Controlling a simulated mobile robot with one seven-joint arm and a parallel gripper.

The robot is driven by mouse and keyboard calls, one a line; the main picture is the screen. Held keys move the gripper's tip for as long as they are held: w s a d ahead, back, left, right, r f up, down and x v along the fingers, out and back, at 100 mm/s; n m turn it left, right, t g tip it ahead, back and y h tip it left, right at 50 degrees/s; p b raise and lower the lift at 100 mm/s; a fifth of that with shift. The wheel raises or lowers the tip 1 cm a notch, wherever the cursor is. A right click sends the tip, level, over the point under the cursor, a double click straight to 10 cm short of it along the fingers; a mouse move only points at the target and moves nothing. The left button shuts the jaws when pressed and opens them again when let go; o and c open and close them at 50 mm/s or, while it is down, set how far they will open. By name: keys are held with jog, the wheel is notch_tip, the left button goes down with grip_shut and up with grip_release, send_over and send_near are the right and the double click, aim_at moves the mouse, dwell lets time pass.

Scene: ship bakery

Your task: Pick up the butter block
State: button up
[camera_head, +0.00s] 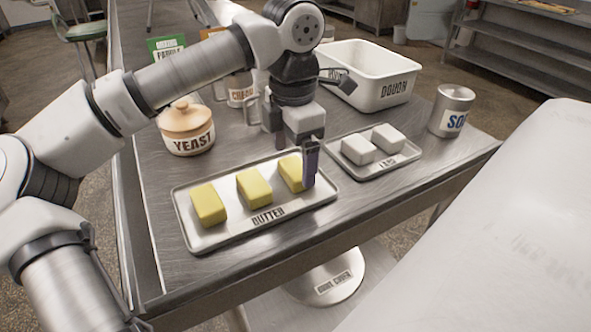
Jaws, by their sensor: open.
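Several-inch-long yellow butter blocks lie in a row on a metal tray (222,237) labelled BUTTER: a left block (208,205), a middle block (254,188) and a right block (291,173). My gripper (297,165) points down at the right block. One dark finger stands at that block's right front side and partly hides it. The other finger shows behind the block's far left side, higher in the picture. The jaws are open. I cannot tell whether either finger touches the block. All three blocks rest on the tray.
A tray (376,168) with two white blocks (372,144) lies right of the butter. The steel table's (345,218) front strip is clear.

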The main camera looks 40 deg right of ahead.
jog(key=shift+f, duration=1.15)
jog(key=c, duration=1.1)
jog(key=shift+r, duration=0.1)
notch_tip(320, 180, up, 20)
jog(key=shift+f+p, duration=0.1)
jog(key=shift+p, duration=0.8)
jog(key=shift+s, duration=0.1)
